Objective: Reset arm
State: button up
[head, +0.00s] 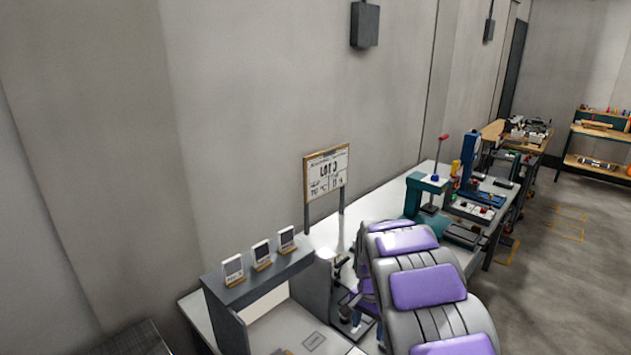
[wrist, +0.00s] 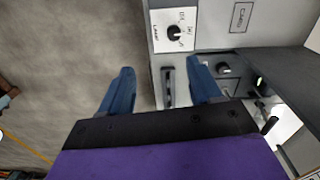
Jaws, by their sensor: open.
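My gripper (wrist: 160,68) shows in the wrist view with its two blue fingers spread apart and nothing between them. It is over the edge of a grey panel (wrist: 205,45), with the left finger over the floor and the right finger over the panel. A white dial plate (wrist: 158,18) with a black knob lies just beyond the fingertips. A dark slot or handle (wrist: 167,90) shows between the fingers. In the head view, my grey and purple arm reaches over the workbench and hides much of it; the fingers are not clear there.
A teal press (head: 427,186) stands further back. Floor (head: 552,262) is open at right.

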jog(key=s+d+r+n, duration=0.1)
jog(key=s+r+n, duration=0.1)
jog(key=s+r, duration=0.55)
jog(key=s+r+n, duration=0.1)
jog(key=s+r, duration=0.3)
jog(key=s, duration=0.7)
jog(key=s+a+n+g, duration=0.1)
jog(key=s+n, duration=0.3)
jog(key=s, duration=1.9)
jog(key=shift+s+a+r+n+g, duration=0.15)
jog(key=shift+a+r+n+g, duration=0.15)
jog(key=shift+n, duration=0.1)
